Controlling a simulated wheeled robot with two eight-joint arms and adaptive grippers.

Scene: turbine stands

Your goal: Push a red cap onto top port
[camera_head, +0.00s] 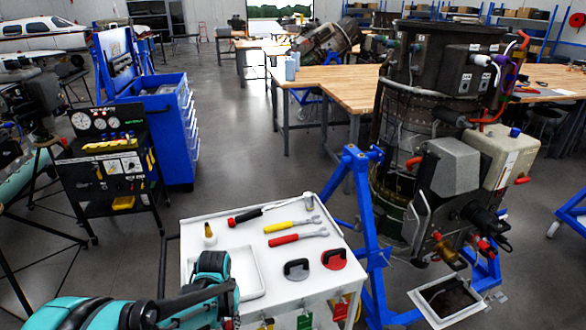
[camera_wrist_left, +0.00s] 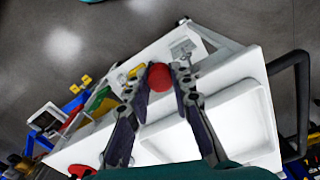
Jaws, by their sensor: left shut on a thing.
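My left gripper (camera_wrist_left: 160,72) is shut on a round red cap (camera_wrist_left: 160,77), held between its fingertips in the left wrist view. In the head view my left arm comes in at the lower left, beside the white cart. Its fingertips are hard to make out there. The turbine (camera_head: 405,115) stands upright on a blue stand (camera_head: 362,215) at the right, well apart from the gripper. It carries ports and fittings, some with red, green and blue ends. I cannot tell which is the top port. My right gripper is not in view.
The white cart (camera_head: 310,270) holds a shallow tray (camera_head: 262,270), a red-handled wrench (camera_head: 297,238), a yellow-handled wrench (camera_head: 290,226), a black holder (camera_head: 296,269) and a red one (camera_head: 334,258). Coloured tags hang on its front. A blue tool cabinet (camera_head: 180,135) stands behind left.

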